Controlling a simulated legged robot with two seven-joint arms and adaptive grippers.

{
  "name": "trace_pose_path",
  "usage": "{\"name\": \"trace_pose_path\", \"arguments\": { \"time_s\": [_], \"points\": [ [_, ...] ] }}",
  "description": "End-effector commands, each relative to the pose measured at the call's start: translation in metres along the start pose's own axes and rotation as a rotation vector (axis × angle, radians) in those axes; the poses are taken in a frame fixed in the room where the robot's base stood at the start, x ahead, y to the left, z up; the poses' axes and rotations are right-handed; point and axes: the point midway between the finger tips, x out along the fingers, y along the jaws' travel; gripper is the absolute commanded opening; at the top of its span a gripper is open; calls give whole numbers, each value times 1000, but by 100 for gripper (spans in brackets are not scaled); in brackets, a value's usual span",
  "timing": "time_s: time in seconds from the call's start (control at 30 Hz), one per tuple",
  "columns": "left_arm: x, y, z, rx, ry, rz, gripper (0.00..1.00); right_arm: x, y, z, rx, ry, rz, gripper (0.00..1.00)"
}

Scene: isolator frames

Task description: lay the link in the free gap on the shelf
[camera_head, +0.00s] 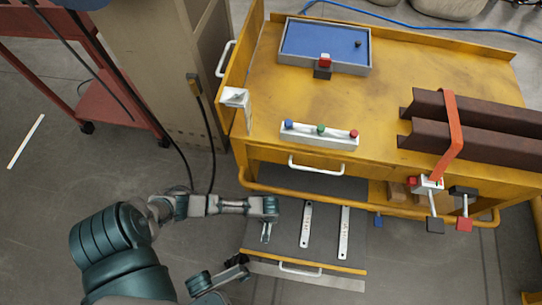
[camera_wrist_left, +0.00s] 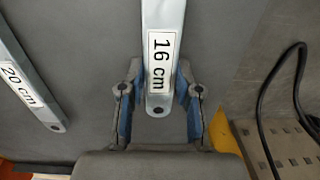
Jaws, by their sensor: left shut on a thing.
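The 16 cm link (camera_wrist_left: 163,35), a flat silver bar with a hole near its end, is between the blue-padded fingers of my left gripper (camera_wrist_left: 159,100), which is shut on it. In the head view my left gripper (camera_head: 266,228) is over the left part of the pull-out shelf (camera_head: 270,245) with its dark mat. I cannot tell whether the link touches the mat. Another link, marked 20 cm (camera_wrist_left: 22,85), lies beside it. The head view shows two links on the mat, a nearer one (camera_head: 306,224) and one farther right (camera_head: 344,233). My right gripper (camera_head: 237,269) is low at the front; its fingers are unclear.
The yellow bench (camera_head: 400,75) stands above the shelf, with a handle rail along its front. A blue tray (camera_head: 325,42) and a white block with coloured knobs (camera_head: 320,135) are on top. A black cable hangs at the left.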

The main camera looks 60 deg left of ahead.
Motion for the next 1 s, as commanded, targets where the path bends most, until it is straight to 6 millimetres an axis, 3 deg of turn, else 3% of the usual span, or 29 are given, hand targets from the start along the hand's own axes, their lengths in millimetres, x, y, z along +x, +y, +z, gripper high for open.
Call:
{"name": "trace_pose_path", "arguments": {
  "time_s": [0.2,0.23,0.3,0.67,0.77,1.0],
  "points": [
    [3,0,-1,0,-2,2,0,0,-1,5,-1,-5,-1,0],
    [3,0,-1,0,-2,1,40,0,-1,5,-1,-5,-1,0],
    [3,0,-1,0,-2,1,58,0,-1,5,-1,-5,-1,0],
    [-1,0,-1,0,-1,2,58,1,-1,4,-1,-4,-2,0],
    [-17,2,-3,0,3,8,58,4,-2,-2,0,-13,4,0],
    [-76,4,-4,0,7,14,58,0,-4,-26,4,-74,26,0]
  ]
}}
